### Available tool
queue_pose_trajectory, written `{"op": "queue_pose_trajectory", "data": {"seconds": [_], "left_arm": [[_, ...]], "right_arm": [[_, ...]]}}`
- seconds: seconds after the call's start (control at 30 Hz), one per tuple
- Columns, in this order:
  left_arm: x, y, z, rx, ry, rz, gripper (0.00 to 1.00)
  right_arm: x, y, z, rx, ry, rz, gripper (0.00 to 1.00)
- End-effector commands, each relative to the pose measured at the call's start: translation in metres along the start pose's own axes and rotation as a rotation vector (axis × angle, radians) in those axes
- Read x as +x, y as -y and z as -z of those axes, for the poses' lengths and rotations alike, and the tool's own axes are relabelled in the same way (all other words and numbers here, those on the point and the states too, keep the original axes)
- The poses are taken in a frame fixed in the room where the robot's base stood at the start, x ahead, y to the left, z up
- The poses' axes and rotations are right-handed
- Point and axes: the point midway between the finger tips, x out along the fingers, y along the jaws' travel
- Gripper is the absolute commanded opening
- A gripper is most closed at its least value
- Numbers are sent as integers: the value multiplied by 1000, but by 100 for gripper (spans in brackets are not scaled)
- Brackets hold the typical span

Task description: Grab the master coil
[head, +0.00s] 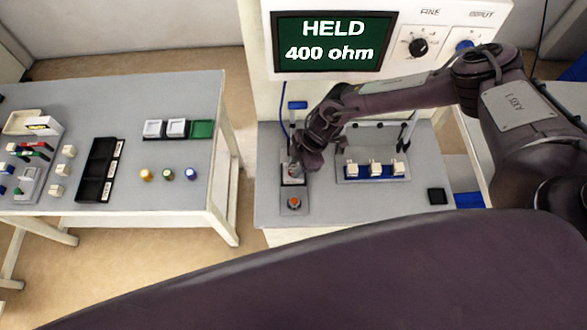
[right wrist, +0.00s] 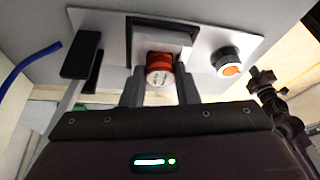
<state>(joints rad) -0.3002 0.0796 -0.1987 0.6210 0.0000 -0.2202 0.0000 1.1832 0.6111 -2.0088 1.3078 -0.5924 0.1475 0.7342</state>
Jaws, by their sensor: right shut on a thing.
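A short red cylinder with a pale, marked end face, which looks like the master coil (right wrist: 159,72), sits between the two fingers of my right gripper (right wrist: 160,92) in the right wrist view. The gripper is shut on it. The coil is at a dark square socket (right wrist: 160,27) on a pale plate; I cannot tell whether it is seated or clear of it. In the head view my right gripper (head: 296,166) is over that plate on the right-hand bench and mostly hides the coil. My left gripper is not in view.
An orange button (head: 294,203) is just in front of the gripper. A screen (head: 332,43) reads HELD 400 ohm. A blue rack (head: 375,176) with white blocks is to the right. The left table (head: 190,100) holds a black tray (head: 98,168), coloured knobs and small blocks.

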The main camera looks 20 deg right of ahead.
Motion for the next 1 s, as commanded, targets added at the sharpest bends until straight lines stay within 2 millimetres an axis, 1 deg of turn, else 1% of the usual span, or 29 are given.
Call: {"op": "queue_pose_trajectory", "data": {"seconds": [0.03,0.07,0.33,0.47,0.53,0.67,0.8,1.0], "left_arm": [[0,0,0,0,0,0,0],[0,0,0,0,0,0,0],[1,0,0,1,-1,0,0],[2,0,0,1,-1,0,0],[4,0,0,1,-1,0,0],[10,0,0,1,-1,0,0],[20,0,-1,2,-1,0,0],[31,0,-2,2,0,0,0]], "right_arm": [[1,1,-1,0,1,1,5],[1,1,-1,0,1,1,1],[-2,0,0,1,1,1,1],[-11,-1,4,1,-2,-2,1],[-20,-1,8,1,-2,-2,1],[-47,-2,20,-1,-4,-4,1],[-87,-2,36,-3,-3,-6,1],[-138,-1,57,-4,-1,-6,1]]}}
